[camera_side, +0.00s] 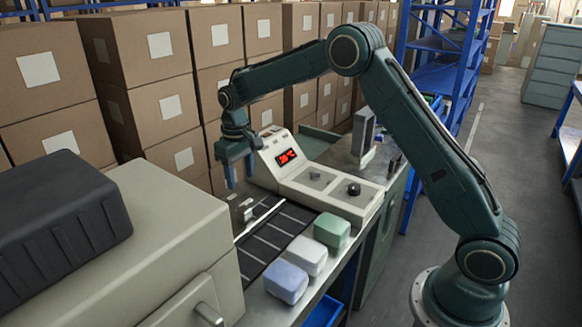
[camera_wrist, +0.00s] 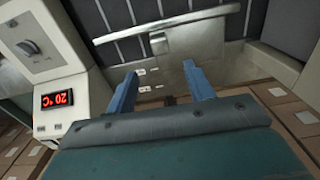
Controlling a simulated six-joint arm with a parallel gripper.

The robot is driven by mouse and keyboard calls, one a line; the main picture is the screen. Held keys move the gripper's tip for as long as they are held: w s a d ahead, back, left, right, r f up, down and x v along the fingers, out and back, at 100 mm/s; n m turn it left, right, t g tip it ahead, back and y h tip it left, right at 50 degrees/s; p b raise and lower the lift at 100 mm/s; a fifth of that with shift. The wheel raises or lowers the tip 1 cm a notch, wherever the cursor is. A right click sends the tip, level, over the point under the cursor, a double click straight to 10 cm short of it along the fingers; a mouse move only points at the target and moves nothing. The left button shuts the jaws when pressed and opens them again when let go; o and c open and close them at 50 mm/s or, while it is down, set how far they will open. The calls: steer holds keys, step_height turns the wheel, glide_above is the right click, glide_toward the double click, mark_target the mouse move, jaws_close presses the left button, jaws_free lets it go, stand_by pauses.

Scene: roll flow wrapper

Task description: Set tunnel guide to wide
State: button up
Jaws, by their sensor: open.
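In the side view the tab (camera_side: 246,208) stands at the belt's far side, below my gripper. Small pale labels (camera_wrist: 148,72) mark the metal plate beside the bar; I cannot read them, so the present setting is unclear. My gripper (camera_side: 239,175) is open and empty, with its blue fingers pointing down above the plate. In the wrist view the fingers (camera_wrist: 160,72) stand apart, short of the tab.
A control box (camera_side: 289,158) with a red "20 °C" display and dark knobs stands close beside my gripper. Blue, white and green blocks (camera_side: 307,256) line the belt's front edge. A large beige housing (camera_side: 185,235) is at left. Stacked cartons (camera_side: 160,100) stand behind.

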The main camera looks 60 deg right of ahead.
mark_target(244, 209)
step_height(244, 209, down, 12)
steer(key=shift+f, duration=0.1)
stand_by(0.5)
jaws_close()
